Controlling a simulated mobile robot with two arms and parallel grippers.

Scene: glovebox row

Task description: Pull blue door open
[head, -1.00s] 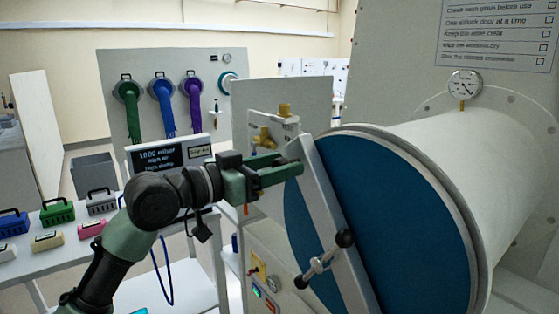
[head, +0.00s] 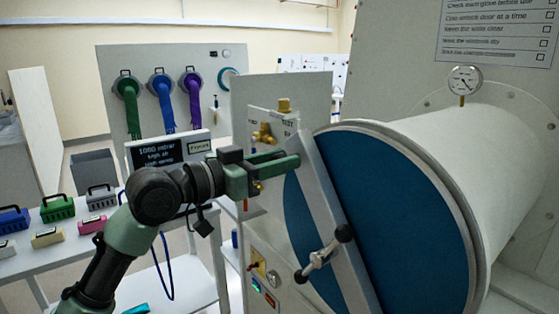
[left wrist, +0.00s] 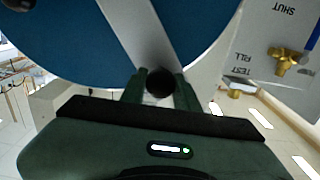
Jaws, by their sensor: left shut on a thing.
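The blue door (head: 405,220) is a large round disc at the mouth of the white cylinder. A light grey bar (head: 335,225) runs slantwise across it and carries a crossed handle (head: 320,258) with black knobs. My left gripper (head: 290,163) is at the bar's upper end, at the door's left side. In the left wrist view the blue door (left wrist: 80,45) fills the top, and a round black knob (left wrist: 159,82) at the end of the bar sits between the fingers of my left gripper (left wrist: 160,80), which is shut on it. My right gripper is not in view.
A panel with brass valves (head: 265,137) stands close behind my left gripper. A pressure gauge (head: 465,80) is above the white cylinder (head: 480,170). A bench at left holds several small coloured cases, including a green one (head: 57,208).

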